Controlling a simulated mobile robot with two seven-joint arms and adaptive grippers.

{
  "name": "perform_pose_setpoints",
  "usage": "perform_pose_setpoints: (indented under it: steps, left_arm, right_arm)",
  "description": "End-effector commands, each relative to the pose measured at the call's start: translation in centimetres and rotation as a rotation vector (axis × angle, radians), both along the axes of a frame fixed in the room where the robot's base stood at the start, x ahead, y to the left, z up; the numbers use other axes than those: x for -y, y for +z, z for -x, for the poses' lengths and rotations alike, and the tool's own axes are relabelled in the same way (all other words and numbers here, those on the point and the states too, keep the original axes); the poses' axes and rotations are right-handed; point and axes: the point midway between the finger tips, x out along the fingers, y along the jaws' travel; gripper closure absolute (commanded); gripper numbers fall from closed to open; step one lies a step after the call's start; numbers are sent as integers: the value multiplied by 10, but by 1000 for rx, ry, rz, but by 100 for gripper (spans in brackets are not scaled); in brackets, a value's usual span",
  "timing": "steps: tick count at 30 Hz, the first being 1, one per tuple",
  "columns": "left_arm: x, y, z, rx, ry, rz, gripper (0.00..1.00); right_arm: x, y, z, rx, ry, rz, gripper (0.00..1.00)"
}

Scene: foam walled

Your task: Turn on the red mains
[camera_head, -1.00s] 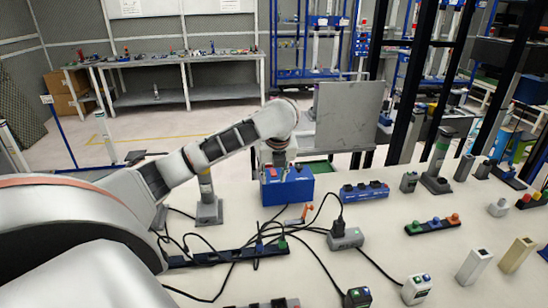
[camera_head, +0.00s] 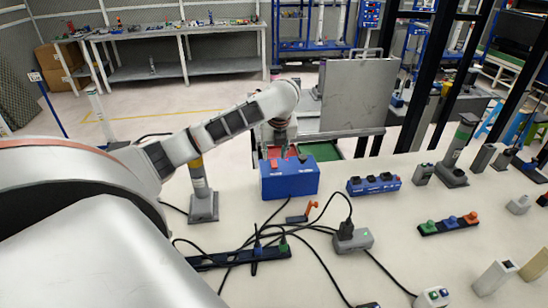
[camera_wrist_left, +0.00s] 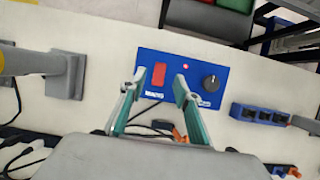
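A blue box (camera_head: 290,181) stands on the white table, below and in front of my left gripper (camera_head: 281,148). In the left wrist view its face (camera_wrist_left: 172,99) carries a red rocker switch (camera_wrist_left: 158,75), a small glowing red light (camera_wrist_left: 186,67) and a black knob (camera_wrist_left: 211,83). My left gripper (camera_wrist_left: 157,82) is open and empty. In that view its two fingertips lie either side of the red switch. I cannot tell whether either finger touches the box. My right gripper is not in view.
A blue strip with black switches (camera_head: 373,184) stands to the right of the box. An orange-handled lever (camera_head: 310,208), a grey socket box (camera_head: 352,239) and black cables lie in front. A grey post (camera_head: 203,206) stands to the left.

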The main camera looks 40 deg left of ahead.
Motion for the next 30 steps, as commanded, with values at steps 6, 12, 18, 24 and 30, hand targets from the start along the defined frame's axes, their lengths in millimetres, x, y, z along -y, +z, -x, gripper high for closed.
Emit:
perform_pose_setpoints:
  steps: [6,12,18,24,30]
  left_arm:
    - [-8,-27,-6,-1,1,0,68]
    - [-11,-34,-9,1,0,-1,68]
    - [-12,-34,-9,1,0,-1,68]
    - [-11,-34,-9,1,0,-1,100]
    - [-13,-34,-10,-15,1,18,100]
  right_arm:
    - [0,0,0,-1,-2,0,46]
    - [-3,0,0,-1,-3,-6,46]
    - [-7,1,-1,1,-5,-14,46]
    - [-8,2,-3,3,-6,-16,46]
    - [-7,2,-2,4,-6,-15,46]
